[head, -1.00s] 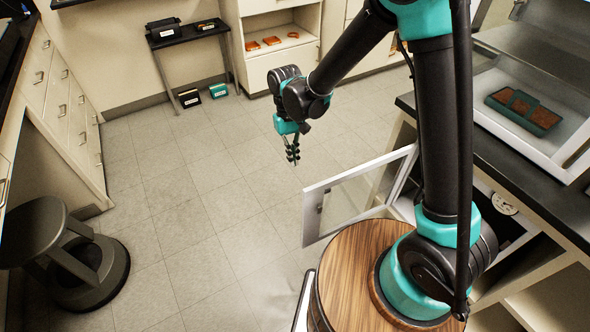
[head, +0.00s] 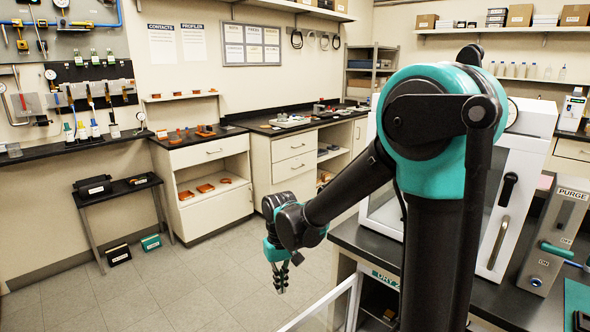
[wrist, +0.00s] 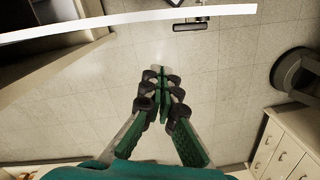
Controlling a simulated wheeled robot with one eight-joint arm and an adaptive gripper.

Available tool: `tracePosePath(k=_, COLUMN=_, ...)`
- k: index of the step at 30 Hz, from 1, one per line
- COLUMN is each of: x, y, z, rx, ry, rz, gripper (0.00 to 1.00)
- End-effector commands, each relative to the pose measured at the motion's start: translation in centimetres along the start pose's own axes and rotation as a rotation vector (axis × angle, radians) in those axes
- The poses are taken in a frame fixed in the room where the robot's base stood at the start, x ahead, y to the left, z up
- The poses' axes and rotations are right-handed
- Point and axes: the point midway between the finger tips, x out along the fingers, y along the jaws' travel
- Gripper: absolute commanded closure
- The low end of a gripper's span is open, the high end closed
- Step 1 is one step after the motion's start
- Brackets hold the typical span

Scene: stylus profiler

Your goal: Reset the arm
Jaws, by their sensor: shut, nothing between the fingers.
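My gripper (head: 280,279) hangs from my black and teal arm in the head view, pointing down over the open floor. Its fingers are together with nothing between them. In the wrist view my gripper (wrist: 157,75) shows green fingers with dark joints, their tips meeting over the tiled floor. It touches nothing that I can see.
An open cabinet door (head: 325,308) stands just right of my gripper; its pale edge (wrist: 130,22) seems to cross the wrist view. A dark bench (head: 360,240) lies to the right. A small black table (head: 118,192) stands left. The floor (head: 190,285) between is clear.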

Motion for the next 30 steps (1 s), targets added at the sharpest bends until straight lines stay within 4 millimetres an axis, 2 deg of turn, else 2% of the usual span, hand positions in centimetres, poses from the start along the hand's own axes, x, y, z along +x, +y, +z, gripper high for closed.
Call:
tracePosePath(k=1, x=-0.2, y=2.5, z=1.2, rx=0.044, ry=0.033, rz=-0.004, gripper=1.0)
tracePosePath(k=6, x=-0.4, y=9.0, z=5.1, rx=0.165, ry=0.155, rz=0.0, gripper=1.0)
tracePosePath(k=9, x=-0.2, y=12.3, z=7.9, rx=0.235, ry=0.226, rz=0.012, gripper=1.0)
tracePosePath(k=13, x=0.5, y=15.5, z=11.5, rx=0.319, ry=0.31, rz=0.04, gripper=1.0)
tracePosePath(k=18, x=1.5, y=17.9, z=14.8, rx=0.395, ry=0.385, rz=0.077, gripper=1.0)
tracePosePath(k=21, x=1.8, y=18.5, z=15.8, rx=0.416, ry=0.409, rz=0.09, gripper=1.0)
tracePosePath(k=30, x=1.9, y=18.8, z=16.2, rx=0.423, ry=0.419, rz=0.097, gripper=1.0)
